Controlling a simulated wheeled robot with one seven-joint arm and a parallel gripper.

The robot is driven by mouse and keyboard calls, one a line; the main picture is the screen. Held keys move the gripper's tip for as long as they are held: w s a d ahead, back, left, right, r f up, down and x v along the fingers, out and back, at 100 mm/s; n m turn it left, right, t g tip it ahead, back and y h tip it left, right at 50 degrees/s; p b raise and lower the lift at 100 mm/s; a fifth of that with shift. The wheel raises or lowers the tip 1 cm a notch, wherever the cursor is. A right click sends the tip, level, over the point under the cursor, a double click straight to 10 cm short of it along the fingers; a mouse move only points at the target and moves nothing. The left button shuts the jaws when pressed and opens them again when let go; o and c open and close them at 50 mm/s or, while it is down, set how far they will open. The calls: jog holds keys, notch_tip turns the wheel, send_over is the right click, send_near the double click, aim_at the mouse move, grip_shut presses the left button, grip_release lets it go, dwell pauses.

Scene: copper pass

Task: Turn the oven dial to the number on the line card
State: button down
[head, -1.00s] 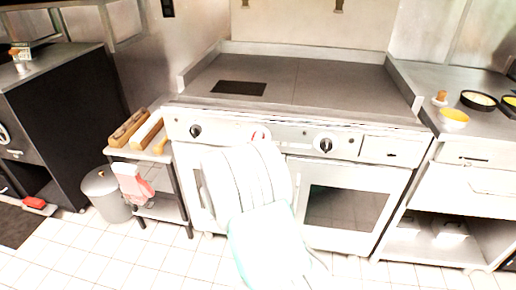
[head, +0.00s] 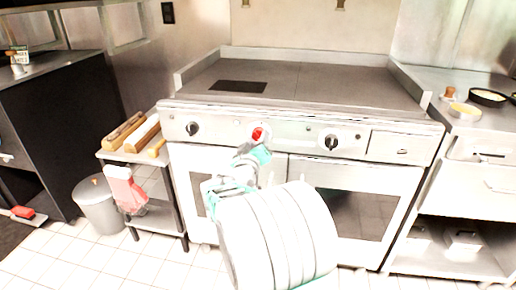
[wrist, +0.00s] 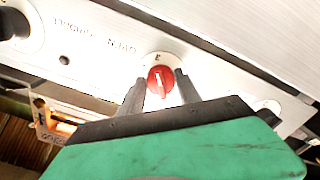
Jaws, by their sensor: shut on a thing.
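The red oven dial (head: 258,134) sits on the white front panel of the range, left of its middle. In the wrist view the dial (wrist: 160,84) has a white pointer line and one dark character above it, upside down or sideways to me. My gripper (wrist: 158,79) has one dark finger on each side of the dial and is shut on it. In the head view my gripper (head: 257,147) reaches up to the dial from below.
Black knobs flank the dial, one to the left (head: 192,128) and one to the right (head: 331,142). Two oven doors lie below the panel. A small cart (head: 158,217) with rolling pins and a bin (head: 101,207) stand at the left.

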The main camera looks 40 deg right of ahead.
jog(key=shift+f+m+b, duration=0.1)
jog(key=shift+m+b, duration=0.35)
jog(key=shift+m, duration=0.05)
jog(key=c, duration=0.9)
grip_release()
jog(key=shift+o, duration=0.2)
jog(key=v, duration=0.7)
jog(key=shift+s+a+p, duration=0.2)
jog(key=shift+a+p, duration=0.1)
jog(key=shift+a, duration=0.05)
